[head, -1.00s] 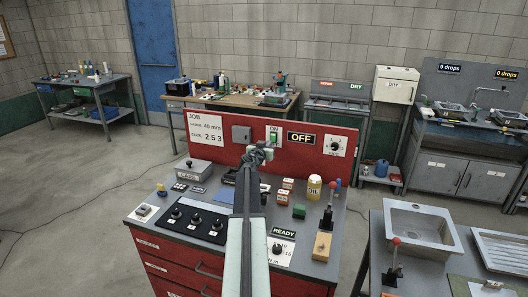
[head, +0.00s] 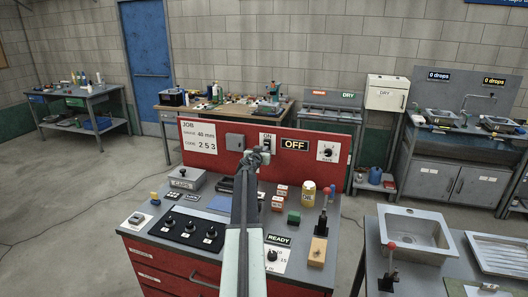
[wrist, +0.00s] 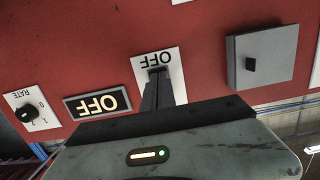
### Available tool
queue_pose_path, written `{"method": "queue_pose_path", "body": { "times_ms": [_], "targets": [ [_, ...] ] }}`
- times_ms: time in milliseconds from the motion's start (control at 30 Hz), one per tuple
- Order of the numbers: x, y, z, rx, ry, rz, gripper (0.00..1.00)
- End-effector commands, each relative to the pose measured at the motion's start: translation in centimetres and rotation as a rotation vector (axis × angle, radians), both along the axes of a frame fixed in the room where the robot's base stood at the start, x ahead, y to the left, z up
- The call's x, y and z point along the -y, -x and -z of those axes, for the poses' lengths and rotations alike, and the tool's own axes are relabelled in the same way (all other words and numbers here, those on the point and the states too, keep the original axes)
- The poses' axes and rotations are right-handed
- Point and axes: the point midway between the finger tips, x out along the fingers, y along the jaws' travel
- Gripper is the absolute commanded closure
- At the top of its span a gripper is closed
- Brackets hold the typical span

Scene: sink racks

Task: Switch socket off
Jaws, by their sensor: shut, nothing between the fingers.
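The switch plate (head: 266,137) with an ON label is on the red back panel of the bench. In the wrist view the plate (wrist: 174,64) appears upside down, with its OFF label visible. My gripper (head: 258,153) is shut and empty, with its tips at the lower part of the switch. The wrist view shows the closed fingers (wrist: 157,76) over the plate, right by the OFF label. They hide most of the rocker, and I cannot tell if they touch it. The black sign (head: 295,145) beside the plate reads OFF.
A grey box (head: 235,142) is left of the switch, and a RATE dial (head: 328,152) is right of it. A sink (head: 415,232) stands at the right.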

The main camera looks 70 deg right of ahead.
Motion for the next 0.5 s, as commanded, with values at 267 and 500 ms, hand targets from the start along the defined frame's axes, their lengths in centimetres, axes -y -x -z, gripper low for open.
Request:
{"method": "queue_pose_path", "body": {
  "times_ms": [267, 500],
  "targets": [
    [-1.3, 0.1, 0.0, 0.000, 0.002, -0.001, 1.00],
    [-7.3, 0.4, 0.5, 0.001, 0.007, -0.002, 1.00]
  ]
}}
